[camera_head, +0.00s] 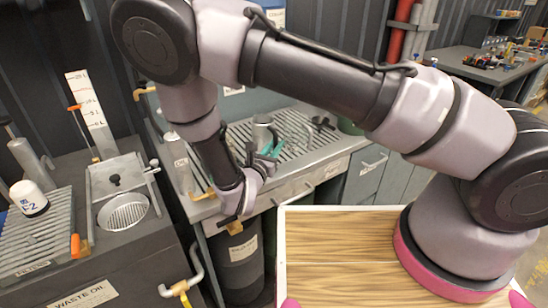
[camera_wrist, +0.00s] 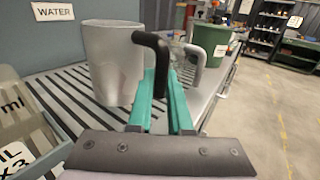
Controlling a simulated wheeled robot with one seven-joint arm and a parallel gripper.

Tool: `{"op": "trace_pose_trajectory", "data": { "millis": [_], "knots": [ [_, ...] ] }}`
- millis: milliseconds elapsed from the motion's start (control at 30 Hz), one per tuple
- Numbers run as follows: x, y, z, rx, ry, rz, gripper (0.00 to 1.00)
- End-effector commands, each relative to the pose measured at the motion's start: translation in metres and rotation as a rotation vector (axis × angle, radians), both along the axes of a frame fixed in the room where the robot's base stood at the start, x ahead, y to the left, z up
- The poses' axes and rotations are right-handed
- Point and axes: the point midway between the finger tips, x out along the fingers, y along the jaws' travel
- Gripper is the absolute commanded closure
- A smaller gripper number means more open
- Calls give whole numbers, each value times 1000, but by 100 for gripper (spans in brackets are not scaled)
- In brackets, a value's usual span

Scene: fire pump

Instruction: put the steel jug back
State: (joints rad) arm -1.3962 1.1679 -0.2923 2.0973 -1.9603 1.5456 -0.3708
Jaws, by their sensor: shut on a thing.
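The steel jug (camera_wrist: 112,62) is a plain grey cylinder with a black handle (camera_wrist: 152,48), upright at the left of the wrist view. In the head view the jug (camera_head: 262,130) is over the slatted grey rack (camera_head: 232,138), behind my gripper (camera_head: 266,158). In the wrist view my gripper's teal fingers (camera_wrist: 163,100) are closed on the black handle, whose lower part is between them. The jug's base is close to the slats; I cannot tell whether it touches them. A WATER label (camera_wrist: 53,11) is on the panel behind the jug.
A labelled container (camera_wrist: 18,115) stands close at the left of the wrist view. A grey handle (camera_wrist: 197,62) and a green bucket (camera_wrist: 212,38) are beyond my fingers. The waste oil bench (camera_head: 130,255) stands left; a wooden tabletop (camera_head: 335,245) is in front.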

Motion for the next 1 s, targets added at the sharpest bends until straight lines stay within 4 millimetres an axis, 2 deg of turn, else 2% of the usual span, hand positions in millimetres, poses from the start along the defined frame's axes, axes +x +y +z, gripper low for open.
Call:
{"op": "trace_pose_trajectory", "data": {
  "millis": [133,333,700,733,800,1000],
  "knots": [
    [0,0,-11,0,-1,0,100],
    [0,0,-41,-2,1,-1,100],
    [0,0,-46,1,0,0,100],
    [0,0,-47,1,0,0,79],
    [0,0,-46,1,0,0,52],
    [0,0,-46,1,0,0,52]
  ]
}}
